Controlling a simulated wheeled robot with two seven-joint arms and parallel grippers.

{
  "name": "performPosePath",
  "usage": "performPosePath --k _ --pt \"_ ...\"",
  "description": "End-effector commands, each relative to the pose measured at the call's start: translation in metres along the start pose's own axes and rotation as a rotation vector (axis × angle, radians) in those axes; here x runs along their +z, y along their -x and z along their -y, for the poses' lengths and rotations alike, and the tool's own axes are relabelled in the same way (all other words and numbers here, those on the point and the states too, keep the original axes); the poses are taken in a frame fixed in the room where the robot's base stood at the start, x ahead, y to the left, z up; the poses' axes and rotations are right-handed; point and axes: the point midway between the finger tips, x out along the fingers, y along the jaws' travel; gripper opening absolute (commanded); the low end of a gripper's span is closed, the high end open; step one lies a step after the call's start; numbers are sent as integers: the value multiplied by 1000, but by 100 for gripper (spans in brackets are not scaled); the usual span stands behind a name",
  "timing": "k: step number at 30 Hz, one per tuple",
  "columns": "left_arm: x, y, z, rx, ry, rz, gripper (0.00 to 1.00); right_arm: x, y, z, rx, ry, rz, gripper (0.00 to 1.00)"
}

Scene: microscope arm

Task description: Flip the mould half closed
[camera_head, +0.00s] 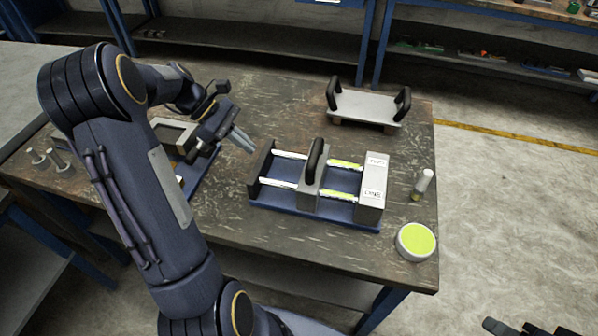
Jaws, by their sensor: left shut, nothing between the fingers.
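My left gripper (243,142) is over the left middle of the workbench, its fingers together and empty, pointing right and down. Behind it is a beige, frame-like block (172,130) on a blue base (207,160), partly hidden by my arm; I cannot tell if this is the mould half. Right of the gripper, apart from it, stands a blue-based slide fixture (287,207) with a grey block and upright black handle (316,160) between a dark end plate and a pale end block (373,181). A dark part of my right gripper (525,327) shows at the bottom right edge; its fingers are unclear.
A grey plate with two black handles (365,106) stands at the back right of the workbench (300,255). Metal pegs (58,160) stand at the left.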

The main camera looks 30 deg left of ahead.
Motion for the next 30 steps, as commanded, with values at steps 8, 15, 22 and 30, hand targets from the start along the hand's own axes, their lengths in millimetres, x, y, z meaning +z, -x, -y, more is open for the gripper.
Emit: performPosePath --k 8,15,22,30 --pt "1 -2 0 -1 -4 0 0 0 0 0 0 0 0 45" --pt "2 -35 1 -5 -5 2 0 -1 2 1 0 0 0 45" --pt "2 -85 1 -6 -5 2 0 -2 5 2 0 0 0 45" --pt "22 -119 1 -2 -7 0 0 -6 12 5 0 0 0 45"
